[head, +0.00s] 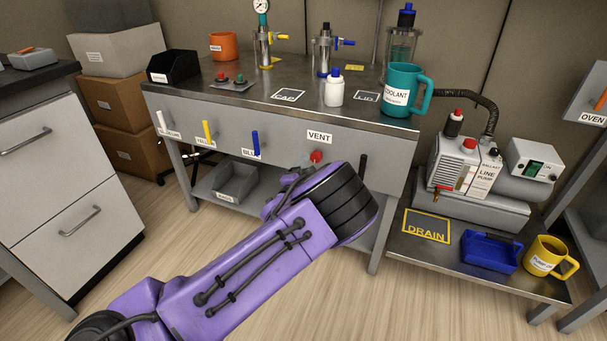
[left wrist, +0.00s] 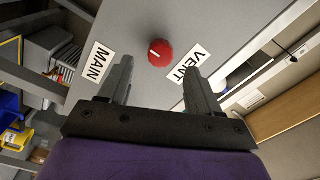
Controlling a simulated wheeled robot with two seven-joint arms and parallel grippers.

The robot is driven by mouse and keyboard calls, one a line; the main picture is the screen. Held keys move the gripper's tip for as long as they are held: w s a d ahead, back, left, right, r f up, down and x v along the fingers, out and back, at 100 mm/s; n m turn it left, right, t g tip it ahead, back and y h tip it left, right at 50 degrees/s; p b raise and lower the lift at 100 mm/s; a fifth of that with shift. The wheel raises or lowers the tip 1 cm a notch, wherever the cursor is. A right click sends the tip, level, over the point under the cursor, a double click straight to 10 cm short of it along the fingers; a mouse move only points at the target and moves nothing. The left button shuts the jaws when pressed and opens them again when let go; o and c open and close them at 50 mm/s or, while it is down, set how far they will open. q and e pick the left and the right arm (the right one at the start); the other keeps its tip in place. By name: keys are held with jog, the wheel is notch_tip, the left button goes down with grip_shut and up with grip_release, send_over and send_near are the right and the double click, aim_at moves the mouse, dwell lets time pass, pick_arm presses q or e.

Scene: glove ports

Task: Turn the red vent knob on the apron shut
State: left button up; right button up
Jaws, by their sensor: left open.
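The red vent knob (head: 316,156) sits on the grey front apron (head: 285,134) of the bench, under the VENT label (head: 319,136). In the left wrist view the knob (left wrist: 160,55) is round with a short white mark on its face. The VENT label (left wrist: 188,66) is to its right and a MAIN label (left wrist: 97,62) to its left. My left gripper (left wrist: 157,68) is open and empty, its fingers pointing toward the apron on either side below the knob in that view. I see no contact with the knob. In the head view my purple forearm hides most of the gripper.
White, yellow (head: 208,132), blue (head: 255,143) and black (head: 363,167) handles stick out along the apron. A teal COOLANT mug (head: 402,90) and a white bottle (head: 334,92) stand on the bench top. A grey bin (head: 236,181) is below. A pump (head: 466,165) stands right.

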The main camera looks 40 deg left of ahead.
pick_arm(q)
jog(key=v, duration=0.5)
dwell(0.3)
jog(key=s+f+n+g+y, duration=0.1)
jog(key=s+f+n+g, duration=0.7)
jog(key=s+f+n, duration=0.7)
jog(key=s+d+f+n+g+h, duration=0.1)
jog(key=s+d+f+g, duration=0.3)
jog(key=s, duration=0.7)
jog(key=s+d+f+n+g+h, duration=0.1)
jog(key=s+d+f+g, duration=0.35)
jog(key=s, duration=0.75)
notch_tip(320, 180, up, 21)
jog(key=w+t+p, duration=0.1)
jog(key=t+p, duration=0.1)
jog(key=p, duration=2)
jog(key=shift+w+d+f, duration=0.2)
jog(key=shift+w+d, duration=0.05)
jog(key=shift+d, duration=0.15)
